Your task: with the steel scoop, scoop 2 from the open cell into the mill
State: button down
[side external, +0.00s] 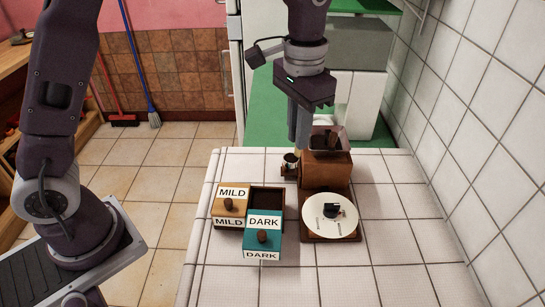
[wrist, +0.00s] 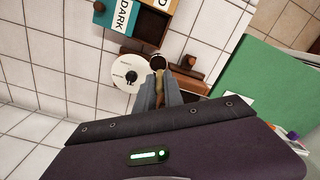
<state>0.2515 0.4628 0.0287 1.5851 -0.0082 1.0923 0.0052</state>
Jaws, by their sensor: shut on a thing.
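My gripper (side external: 299,140) is shut on the handle of the steel scoop (side external: 291,160). The handle (wrist: 161,88) runs between the fingers in the wrist view, and the small round bowl (wrist: 157,62) sticks out past the fingertips. The bowl's inside looks dark; I cannot tell whether it holds anything. The scoop is beside the left of the wooden mill (side external: 326,170), whose clear-sided hopper is on top, partly behind my gripper. The open cell (side external: 267,198) is a dark recess behind the teal DARK cover (side external: 264,222), left of the mill. It also shows in the wrist view (wrist: 150,22).
The orange MILD cover (side external: 231,200) is left of the open cell. A white disc with a black knob (side external: 318,222) lies in front of the mill. The tiled counter (side external: 400,260) is clear at front right.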

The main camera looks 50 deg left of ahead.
jog(key=w+r, duration=0.4)
jog(key=w, duration=0.6)
jog(key=s+t, duration=0.1)
jog(key=t, duration=0.2)
jog(key=s+f+t+h, duration=0.1)
jog(key=s+t, duration=0.1)
jog(key=t, duration=0.1)
jog(key=s+a+f+t+h, duration=0.1)
jog(key=t, duration=0.2)
jog(key=shift+s+f+t, duration=0.2)
jog(key=shift+s+t, duration=0.1)
jog(key=shift+t, duration=0.1)
jog(key=t, duration=0.1)
jog(key=s+f+t, duration=0.1)
jog(key=t, duration=0.1)
jog(key=shift+s+a+f+h, duration=0.2)
jog(key=shift+a+f+h, duration=0.05)
jog(key=shift+h, duration=0.15)
notch_tip(320, 180, up, 3)
jog(key=shift+r, duration=0.1)
jog(key=shift+w, duration=0.1)
